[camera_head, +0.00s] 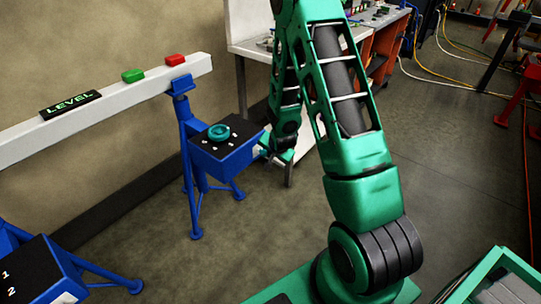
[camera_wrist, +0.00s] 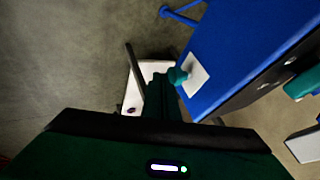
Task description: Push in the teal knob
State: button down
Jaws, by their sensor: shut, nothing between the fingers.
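A small teal knob (camera_wrist: 178,75) stands out from a pale square plate (camera_wrist: 197,75) on the side of a blue box (camera_wrist: 235,45) in the wrist view. My gripper (camera_wrist: 160,88) is shut and empty, with its tip close beside the knob; I cannot tell whether they touch. In the head view, my gripper (camera_head: 267,153) is low at the right side of the blue box (camera_head: 228,152). The side knob is hidden there. A round teal dial (camera_head: 218,132) sits on the box's black top, and its edge shows in the wrist view (camera_wrist: 303,83).
The box stands on a blue trestle (camera_head: 188,160) under a long white beam (camera_head: 110,105) bearing green (camera_head: 133,75) and red (camera_head: 175,60) buttons. A workbench (camera_head: 247,48) stands behind my arm. Another blue box (camera_head: 40,275) is at lower left. Floor between the trestles is clear.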

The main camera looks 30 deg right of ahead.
jog(key=s+r, duration=0.7)
jog(key=s, duration=0.1)
jog(key=shift+s+a+r, duration=0.15)
jog(key=shift+a+r, duration=0.2)
jog(key=shift+a, duration=0.05)
jog(key=s+r+n+g, duration=0.2)
jog(key=s+r, duration=0.5)
jog(key=s, duration=0.3)
jog(key=s+r+n+g+y, duration=0.1)
jog(key=s+r+n+g, duration=0.1)
jog(key=s+r, duration=0.4)
jog(key=s+a+r+n+g+y, duration=0.1)
jog(key=s+r, duration=0.6)
jog(key=s, duration=0.8)
jog(key=shift+r+n+g, duration=0.3)
jog(key=shift+n+g, duration=0.3)
jog(key=shift+g, duration=0.4)
